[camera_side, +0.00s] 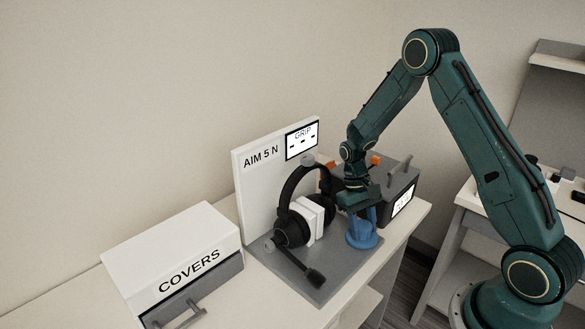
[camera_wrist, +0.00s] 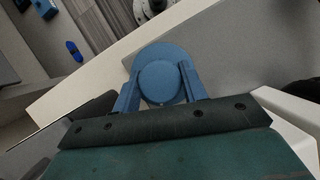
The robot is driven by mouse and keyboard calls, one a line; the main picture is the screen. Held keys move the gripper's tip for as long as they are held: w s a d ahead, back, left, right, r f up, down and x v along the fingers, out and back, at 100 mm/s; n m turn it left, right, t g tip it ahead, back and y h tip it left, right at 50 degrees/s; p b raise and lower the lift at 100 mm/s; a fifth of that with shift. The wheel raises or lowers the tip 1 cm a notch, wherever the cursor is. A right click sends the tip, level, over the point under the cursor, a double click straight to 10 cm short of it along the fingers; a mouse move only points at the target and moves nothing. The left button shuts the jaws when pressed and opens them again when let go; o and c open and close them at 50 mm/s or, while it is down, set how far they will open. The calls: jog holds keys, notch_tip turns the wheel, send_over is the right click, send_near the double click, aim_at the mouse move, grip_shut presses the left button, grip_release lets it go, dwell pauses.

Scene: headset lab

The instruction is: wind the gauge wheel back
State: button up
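The gauge wheel seems to be the round blue knob (camera_side: 361,238) at the right part of the grey base plate, in front of the headset. In the wrist view the blue wheel (camera_wrist: 160,82) sits between the two blue fingers of my gripper (camera_wrist: 160,88). My gripper (camera_side: 368,213) points down over it in the side view. The fingers straddle the wheel closely; whether they press on it is unclear. A black headset (camera_side: 306,205) stands with white blocks (camera_side: 311,217) between its ear cups. The GRIP display (camera_side: 302,140) shows only dashes.
A white panel (camera_side: 250,185) reading "AIM 5 N" stands behind the headset. The headset's microphone (camera_side: 315,278) reaches over the grey plate (camera_side: 322,289). A COVERS box (camera_side: 173,254) is at left. A dark grey case (camera_side: 401,190) with a handle stands close behind my gripper.

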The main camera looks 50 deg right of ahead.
jog(key=shift+n, duration=0.4)
jog(key=shift+n+h, duration=1.2)
jog(key=shift+n, duration=1.3)
jog(key=shift+w, duration=0.1)
jog(key=shift+r, duration=0.1)
jog(key=o, duration=1)
jog(key=shift+c, duration=0.2)
